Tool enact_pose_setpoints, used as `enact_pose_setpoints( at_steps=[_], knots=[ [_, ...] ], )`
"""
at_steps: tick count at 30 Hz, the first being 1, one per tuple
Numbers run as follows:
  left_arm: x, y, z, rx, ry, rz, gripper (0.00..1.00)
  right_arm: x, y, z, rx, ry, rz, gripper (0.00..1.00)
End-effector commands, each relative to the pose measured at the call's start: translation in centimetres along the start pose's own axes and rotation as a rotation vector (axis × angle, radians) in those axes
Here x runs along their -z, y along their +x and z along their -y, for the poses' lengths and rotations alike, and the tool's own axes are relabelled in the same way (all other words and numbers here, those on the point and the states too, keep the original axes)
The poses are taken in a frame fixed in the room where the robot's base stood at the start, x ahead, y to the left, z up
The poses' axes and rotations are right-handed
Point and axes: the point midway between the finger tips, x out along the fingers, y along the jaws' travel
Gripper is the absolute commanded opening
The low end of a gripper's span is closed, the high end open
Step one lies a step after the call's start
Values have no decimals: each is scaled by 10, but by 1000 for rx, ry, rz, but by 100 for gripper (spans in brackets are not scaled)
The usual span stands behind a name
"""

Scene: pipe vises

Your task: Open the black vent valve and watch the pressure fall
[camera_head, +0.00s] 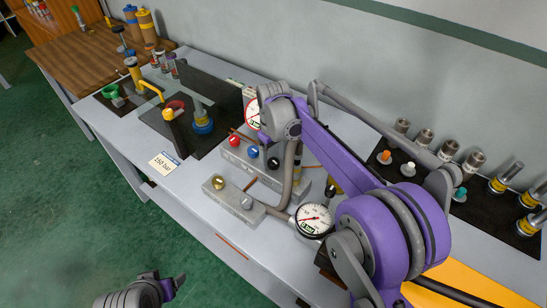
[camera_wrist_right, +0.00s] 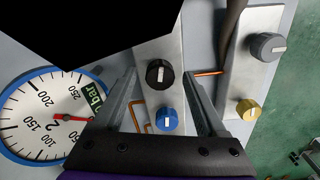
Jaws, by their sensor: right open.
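The black knob (camera_head: 273,163) stands at the end of a row with a blue knob (camera_head: 253,152) and a red knob (camera_head: 234,140) on a grey block. In the right wrist view the black knob (camera_wrist_right: 159,73) shows between the fingers of my right gripper (camera_wrist_right: 160,80), with the blue knob (camera_wrist_right: 167,119) nearer the palm. The right gripper is open and empty; its height above the knob is unclear. A blue-rimmed gauge (camera_wrist_right: 52,115) with a red needle is partly covered by a finger. My left gripper (camera_head: 168,287) is at the bottom edge, its opening unclear.
A second block carries a yellow knob (camera_head: 218,182) and a grey knob (camera_head: 246,201). A smaller gauge (camera_head: 314,219) and a hose (camera_head: 287,180) stand close by. A card reading 150 bar (camera_head: 164,162) lies at the front edge. Fittings stand on a dark mat (camera_head: 440,200) at right.

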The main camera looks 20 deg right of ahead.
Motion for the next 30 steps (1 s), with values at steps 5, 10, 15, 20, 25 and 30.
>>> enact_pose_setpoints(
  at_steps=[5, 10, 15, 20, 25, 30],
  knots=[
    [0, 0, 0, 0, 0, 0, 74, 0, -3, 0, 0, 0, 0, 74],
    [2, -2, 0, 0, 0, -1, 74, 0, -26, 0, 0, 0, 0, 74],
    [4, -4, 0, 0, 0, -3, 74, 0, -62, 0, 0, 0, 0, 74],
    [6, -6, 0, 0, 0, -5, 74, 0, -90, 0, 0, 0, 0, 74],
    [7, -7, 0, 0, 0, -6, 74, 0, -106, 0, 0, 0, 0, 74],
    [7, -7, 0, 0, 0, -6, 74, 0, -109, 0, 0, 0, 0, 74]
  ],
)
